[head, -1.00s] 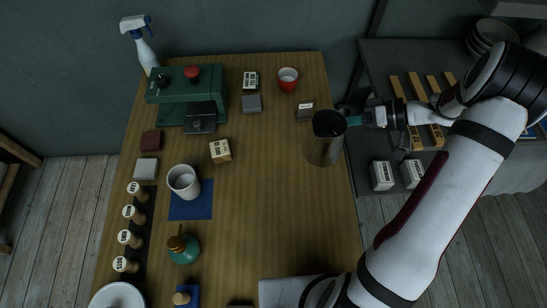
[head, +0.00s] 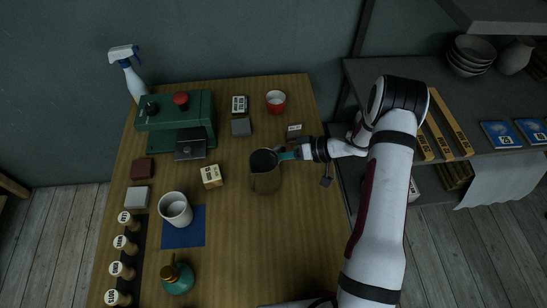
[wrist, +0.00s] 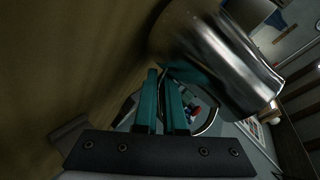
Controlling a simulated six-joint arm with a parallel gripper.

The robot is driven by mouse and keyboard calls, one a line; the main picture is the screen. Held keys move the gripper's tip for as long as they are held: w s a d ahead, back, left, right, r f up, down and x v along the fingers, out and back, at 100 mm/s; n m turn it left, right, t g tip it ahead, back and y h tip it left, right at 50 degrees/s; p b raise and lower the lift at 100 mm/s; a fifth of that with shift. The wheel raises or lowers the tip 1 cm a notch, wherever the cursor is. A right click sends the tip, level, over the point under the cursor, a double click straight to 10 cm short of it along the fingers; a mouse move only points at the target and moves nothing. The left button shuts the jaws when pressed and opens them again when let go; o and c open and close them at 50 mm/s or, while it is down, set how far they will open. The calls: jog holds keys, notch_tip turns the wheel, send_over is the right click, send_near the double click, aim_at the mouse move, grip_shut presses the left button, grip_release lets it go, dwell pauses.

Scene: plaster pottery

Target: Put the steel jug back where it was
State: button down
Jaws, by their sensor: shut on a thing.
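The steel jug (head: 266,180) is upright over the right half of the wooden table (head: 265,245) in the head view. My gripper (head: 287,155) comes from the right and is shut on the jug at its handle side. In the wrist view the jug (wrist: 222,55) shows as a shiny cylinder just beyond the teal fingers (wrist: 161,80), with a curved handle partly behind them. I cannot tell whether the jug's base touches the table.
A wooden block (head: 211,177) is left of the jug; a white cup (head: 175,209) is at a blue mat (head: 196,233). Table front right looks clear.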

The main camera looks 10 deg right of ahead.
jog(key=shift+f, duration=0.2)
jog(key=c, duration=1)
grip_release()
jog(key=shift+f, duration=0.1)
